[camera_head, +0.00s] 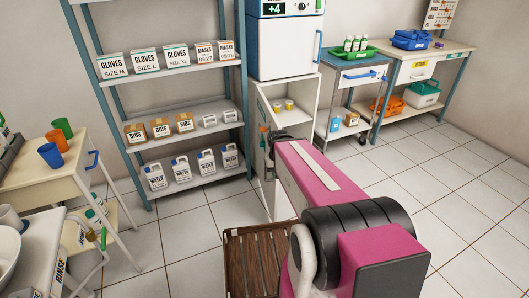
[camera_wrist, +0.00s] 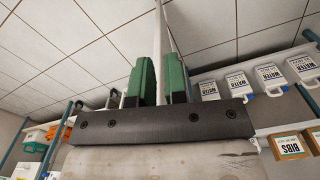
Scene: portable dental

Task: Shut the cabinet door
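The white cabinet (camera_head: 302,92) stands under the blue and white fridge unit, with its front open and small yellow-banded items on its inner shelf. Its door (camera_head: 267,190) stands swung out toward me at the left side, partly hidden behind my pink arm. In the wrist view the door (camera_wrist: 160,38) is a thin pale upright panel seen edge-on. My gripper (camera_wrist: 161,80) has its two green fingers on either side of this panel, close against it, with little or no gap. The head view hides my gripper behind the arm.
A shelf rack (camera_head: 190,128) with boxes and white jugs stands close left of the cabinet. A trolley (camera_head: 345,105) stands to its right. A brown slatted thing (camera_head: 252,262) lies low in front. Tiled floor (camera_head: 440,190) is clear at the right.

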